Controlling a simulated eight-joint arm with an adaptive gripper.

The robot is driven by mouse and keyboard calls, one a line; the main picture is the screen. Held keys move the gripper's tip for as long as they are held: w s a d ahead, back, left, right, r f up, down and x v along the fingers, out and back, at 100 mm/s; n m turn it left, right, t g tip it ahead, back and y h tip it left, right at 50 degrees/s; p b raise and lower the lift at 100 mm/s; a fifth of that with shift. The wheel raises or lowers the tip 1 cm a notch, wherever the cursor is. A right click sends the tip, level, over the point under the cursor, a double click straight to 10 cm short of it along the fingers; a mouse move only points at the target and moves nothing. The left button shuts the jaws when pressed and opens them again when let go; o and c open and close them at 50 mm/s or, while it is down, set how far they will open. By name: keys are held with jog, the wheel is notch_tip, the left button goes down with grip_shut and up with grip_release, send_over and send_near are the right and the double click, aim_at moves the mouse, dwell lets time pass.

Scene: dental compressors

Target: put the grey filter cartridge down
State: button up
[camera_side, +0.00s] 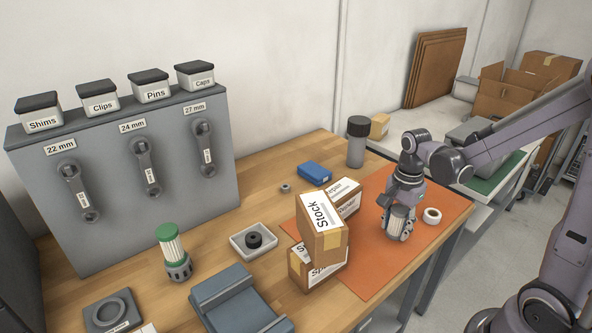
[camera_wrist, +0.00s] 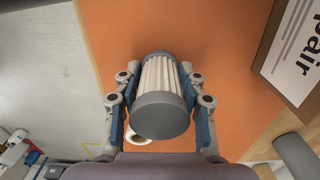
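The grey filter cartridge (camera_side: 399,217) has a pale pleated body and grey end caps. My gripper (camera_side: 403,228) points down over the orange mat (camera_side: 366,272) with the cartridge between its fingers. In the wrist view the cartridge (camera_wrist: 160,113) fills the space between the fingertips of my gripper (camera_wrist: 159,78), which close on it from both sides. Its near grey cap faces the camera. I cannot tell whether its lower end touches the mat. A white ring-shaped roll (camera_side: 432,216) lies on the mat just right of the gripper, and the cartridge partly hides it in the wrist view.
Stacked cardboard boxes (camera_side: 322,229) stand left of the gripper at the mat's edge. A dark-capped grey cylinder (camera_side: 356,143) stands behind. A green-topped filter (camera_side: 172,247), a white tray (camera_side: 265,250) and a grey cradle (camera_side: 237,303) are farther left. The mat's front part is clear.

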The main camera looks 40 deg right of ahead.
jog(key=shift+o, duration=0.9)
jog(key=shift+r, duration=0.1)
notch_tip(320, 180, up, 12)
jog(key=shift+a+r+n, duration=0.1)
jog(key=shift+a+n, duration=0.1)
jog(key=shift+n, duration=0.1)
jog(key=s+a+f+n+t, duration=0.1)
jog(key=a+n+t, duration=0.6)
jog(key=n, duration=1)
jog(key=shift+s+a, duration=0.75)
jog(key=shift+a, duration=0.8)
jog(key=shift+f, duration=0.1)
